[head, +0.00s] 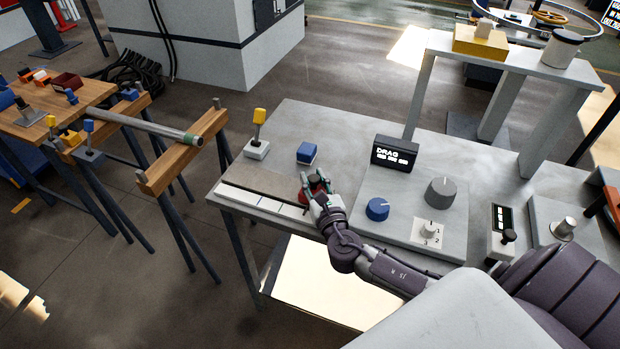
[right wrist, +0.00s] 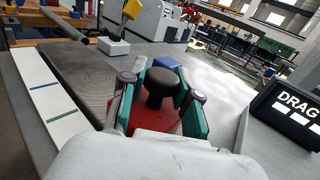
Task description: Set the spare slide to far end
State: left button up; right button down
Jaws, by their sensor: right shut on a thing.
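The slide is a red block (head: 306,188) with a black knob, at the right part of a dark flat track (head: 262,180) on the grey bench. My right gripper (head: 318,181) is shut on the slide's knob. In the right wrist view, the green-padded fingers of my right gripper (right wrist: 168,84) stand on both sides of the black knob, above the red block (right wrist: 160,122). A white scale strip (right wrist: 40,82) runs along the track, with a blue and a green mark. The track extends clear to the left of the slide. My left gripper is out of view.
A yellow-handled lever (head: 259,118) stands beyond the track's left end, and a blue block (head: 306,152) sits behind the track. A DRAG display (head: 394,152) and a panel with a blue knob (head: 377,209) and a grey knob (head: 440,191) lie to the right.

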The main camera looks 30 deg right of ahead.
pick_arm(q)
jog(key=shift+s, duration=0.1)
pick_arm(e)
jog(key=shift+s+d+f, duration=0.1)
jog(key=shift+f, duration=0.05)
jog(key=c, duration=0.8)
grip_release()
jog(key=shift+s, duration=0.15)
jog(key=shift+c, duration=0.2)
jog(key=shift+d, duration=0.1)
jog(key=shift+s, duration=0.25)
jog(key=v, duration=1.1)
jog(key=shift+s, duration=0.3)
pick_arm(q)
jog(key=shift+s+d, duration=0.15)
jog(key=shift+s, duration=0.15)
